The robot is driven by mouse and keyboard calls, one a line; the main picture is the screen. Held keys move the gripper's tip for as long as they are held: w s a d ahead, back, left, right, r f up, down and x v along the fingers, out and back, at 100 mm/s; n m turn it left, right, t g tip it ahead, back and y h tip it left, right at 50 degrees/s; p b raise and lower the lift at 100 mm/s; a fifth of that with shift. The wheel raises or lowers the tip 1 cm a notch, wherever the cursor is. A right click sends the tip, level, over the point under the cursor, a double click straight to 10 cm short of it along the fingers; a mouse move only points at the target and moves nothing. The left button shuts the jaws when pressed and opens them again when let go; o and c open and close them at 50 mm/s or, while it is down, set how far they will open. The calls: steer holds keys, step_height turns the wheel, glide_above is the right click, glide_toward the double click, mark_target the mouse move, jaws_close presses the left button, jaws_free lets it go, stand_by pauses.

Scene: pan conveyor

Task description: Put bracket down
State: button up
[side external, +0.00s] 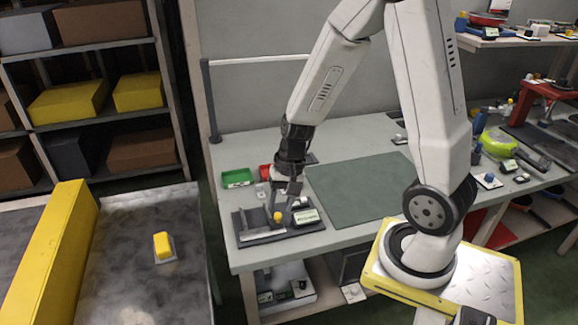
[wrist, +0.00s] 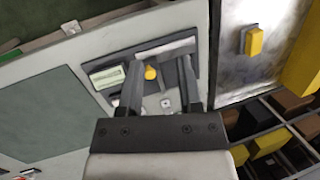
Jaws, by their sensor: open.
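A grey metal piece with an upright plate (side external: 243,219), which looks like the bracket, sits at the left of a dark tray (side external: 262,239) on the table's front-left corner. In the wrist view a light grey bar (wrist: 166,49) lies along the tray's far edge; I cannot tell for sure that it is the same piece. My gripper (side external: 281,206) is open and points down over the tray. In the wrist view its fingers (wrist: 159,62) stand apart, with a yellow round knob (wrist: 150,73) between them in the picture. Nothing is clearly held.
A labelled box (side external: 306,217) stands at the tray's right. The green mat (side external: 360,185) is clear. A yellow block (side external: 162,245) lies on the conveyor (side external: 130,285), beside a tall yellow guard (side external: 50,255).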

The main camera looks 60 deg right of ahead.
steer(key=shift+s+a+r+n+t+h, duration=0.3)
steer(key=shift+a+r+n+h, duration=0.3)
steer(key=shift+n, duration=1.05)
steer(key=shift+s+a+r+n+t+h, duration=0.4)
steer(key=shift+a+r+n, duration=0.35)
steer(key=shift+n, duration=0.85)
steer(key=shift+s+a+r+n+t+h, duration=0.2)
steer(key=shift+a+r+n+h, duration=0.45)
steer(key=shift+n, duration=1)
